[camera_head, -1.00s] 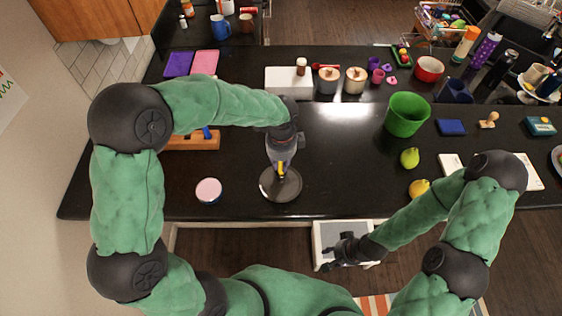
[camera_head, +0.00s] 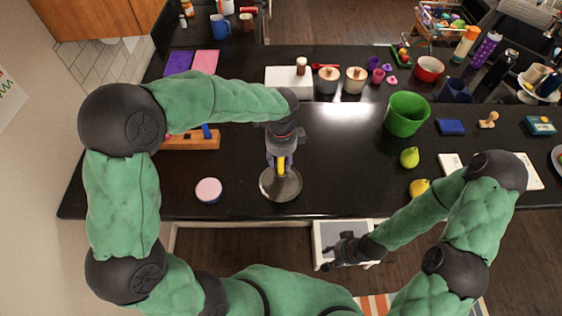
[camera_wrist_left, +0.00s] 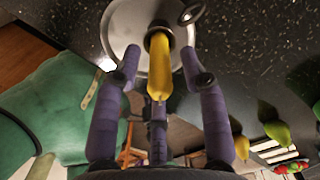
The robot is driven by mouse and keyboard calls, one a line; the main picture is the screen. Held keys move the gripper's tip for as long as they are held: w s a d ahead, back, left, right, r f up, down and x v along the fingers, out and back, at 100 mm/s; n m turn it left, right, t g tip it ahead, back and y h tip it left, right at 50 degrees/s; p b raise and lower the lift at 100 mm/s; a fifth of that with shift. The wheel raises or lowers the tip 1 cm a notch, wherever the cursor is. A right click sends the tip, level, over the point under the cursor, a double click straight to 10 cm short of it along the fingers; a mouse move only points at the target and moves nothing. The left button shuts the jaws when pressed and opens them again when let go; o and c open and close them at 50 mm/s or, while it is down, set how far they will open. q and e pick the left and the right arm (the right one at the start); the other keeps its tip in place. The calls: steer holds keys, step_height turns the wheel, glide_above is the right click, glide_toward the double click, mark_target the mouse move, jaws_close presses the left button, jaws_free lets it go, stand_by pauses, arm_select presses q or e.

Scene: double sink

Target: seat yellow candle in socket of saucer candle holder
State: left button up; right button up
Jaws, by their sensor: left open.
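The yellow candle (camera_head: 281,165) stands at the saucer candle holder (camera_head: 288,189), a grey metal dish on the black counter. In the left wrist view the candle (camera_wrist_left: 160,65) has its far end in the mouth of the socket (camera_wrist_left: 172,30) of the holder (camera_wrist_left: 120,28). How deep it sits is hidden. My left gripper (camera_head: 281,157) is above the holder. In its wrist view the gripper (camera_wrist_left: 163,78) is open, with a purple finger on each side of the candle and visible gaps. My right gripper (camera_head: 335,256) hangs low in front of the counter, empty as far as I see.
A pink-topped round tin (camera_head: 208,190) is left of the holder. A green cup (camera_head: 406,114), a green pear (camera_head: 409,157) and a yellow fruit (camera_head: 419,187) stand to the right. The counter between holder and fruit is clear.

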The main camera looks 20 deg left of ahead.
arm_select(q)
step_height(320, 180, up, 10)
steer(key=shift+s+d+r, duration=0.1)
stand_by(0.7)
